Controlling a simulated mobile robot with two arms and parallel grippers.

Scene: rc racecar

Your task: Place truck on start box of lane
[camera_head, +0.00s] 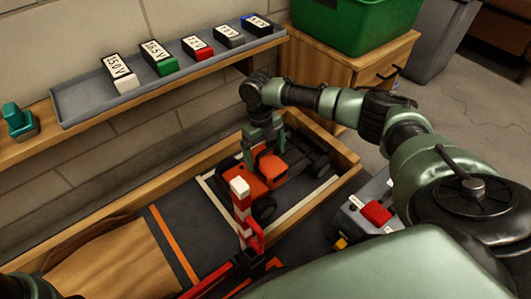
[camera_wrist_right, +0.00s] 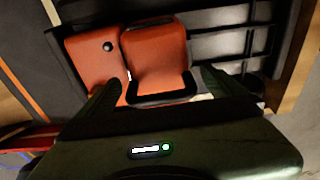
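The orange truck (camera_head: 262,176) with a black open bed (camera_head: 302,158) stands at the far right end of the walled wooden lane. It appears to sit within the white outline of the start box (camera_head: 300,207), though my arm and a striped post hide parts of the edges. My right gripper (camera_head: 262,148) reaches down over the truck's cab. In the right wrist view the orange cab (camera_wrist_right: 158,62) lies between its two spread fingers (camera_wrist_right: 162,88). A small gap shows at the right finger; contact at the left is unclear. My left gripper is not in view.
A red-and-white post (camera_head: 241,211) stands close in front of the truck. A control box with a red button (camera_head: 376,212) is outside the lane at right. A wooden ramp (camera_head: 100,262) lies at left. A wall shelf holds a grey tray (camera_head: 90,96) with labelled blocks.

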